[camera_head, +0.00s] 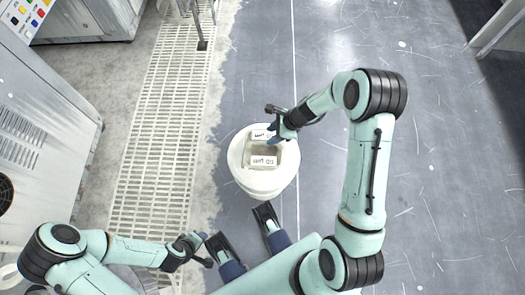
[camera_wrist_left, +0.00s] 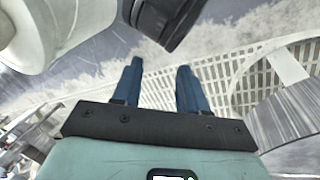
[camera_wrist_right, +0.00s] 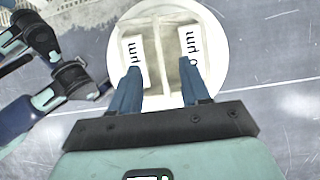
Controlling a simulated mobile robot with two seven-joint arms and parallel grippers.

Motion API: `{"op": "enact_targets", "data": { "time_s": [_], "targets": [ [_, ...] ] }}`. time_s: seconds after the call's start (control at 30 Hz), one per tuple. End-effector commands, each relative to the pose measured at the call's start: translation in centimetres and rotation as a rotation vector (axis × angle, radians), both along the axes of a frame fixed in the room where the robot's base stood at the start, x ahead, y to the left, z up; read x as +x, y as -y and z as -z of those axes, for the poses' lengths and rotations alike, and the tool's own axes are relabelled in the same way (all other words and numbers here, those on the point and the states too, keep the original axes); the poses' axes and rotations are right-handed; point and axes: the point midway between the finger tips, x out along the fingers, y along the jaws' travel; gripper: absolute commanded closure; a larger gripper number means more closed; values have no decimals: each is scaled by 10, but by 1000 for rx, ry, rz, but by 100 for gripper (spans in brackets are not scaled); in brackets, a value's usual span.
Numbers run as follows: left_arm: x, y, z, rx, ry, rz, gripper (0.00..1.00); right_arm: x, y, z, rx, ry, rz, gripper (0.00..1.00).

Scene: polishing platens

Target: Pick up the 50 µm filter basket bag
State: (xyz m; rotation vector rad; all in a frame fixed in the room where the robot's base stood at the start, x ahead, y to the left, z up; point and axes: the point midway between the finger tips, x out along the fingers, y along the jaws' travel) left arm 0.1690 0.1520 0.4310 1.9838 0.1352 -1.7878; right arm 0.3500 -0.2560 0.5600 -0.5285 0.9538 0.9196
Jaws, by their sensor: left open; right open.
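A white round bucket (camera_head: 236,160) stands on the grey floor in the middle of the head view. A pale filter bag with a printed label (camera_head: 264,161) is at its near side, and a second label (camera_head: 261,134) shows at its far side. In the right wrist view both labels, left (camera_wrist_right: 136,48) and right (camera_wrist_right: 190,42), end in "µm"; their numbers are not readable. My right gripper (camera_wrist_right: 160,72) is open over the bucket, its blue fingers overlapping the lower ends of the labels; contact cannot be told. My left gripper (camera_head: 206,250) is open and empty, low and left of the bucket.
A slotted white floor grating (camera_head: 155,130) runs along the left, beside grey machine cabinets (camera_head: 35,140). A panel with coloured buttons (camera_head: 22,15) is at the top left. The scratched grey floor right of the bucket is clear.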

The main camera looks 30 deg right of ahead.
Motion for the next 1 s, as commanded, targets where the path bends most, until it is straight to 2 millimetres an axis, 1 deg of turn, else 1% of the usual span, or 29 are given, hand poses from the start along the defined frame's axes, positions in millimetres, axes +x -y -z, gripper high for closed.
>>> {"op": "enact_targets", "data": {
  "time_s": [0.03,0.13,0.23,0.47,0.57,0.67,0.8,1.0],
  "targets": [
    [5,-3,7,7,13,-6,57,2,-5,14,1,-3,-3,54],
    [14,-7,13,18,36,-16,57,7,-13,29,0,-2,-3,54],
    [21,-11,16,27,54,-22,57,10,-17,39,-2,-1,-4,54],
    [27,-14,21,35,71,-30,57,13,-22,50,-2,-1,-4,54],
    [34,-18,27,44,89,-36,57,15,-25,62,-1,-2,-5,54],
    [46,-24,34,60,118,-49,57,19,-29,78,-3,-1,-4,54],
    [38,-26,44,61,92,-51,57,23,-37,92,-2,-1,-4,54],
    [37,-26,43,62,88,-51,57,24,-37,91,-3,1,-4,54]
  ]
}}
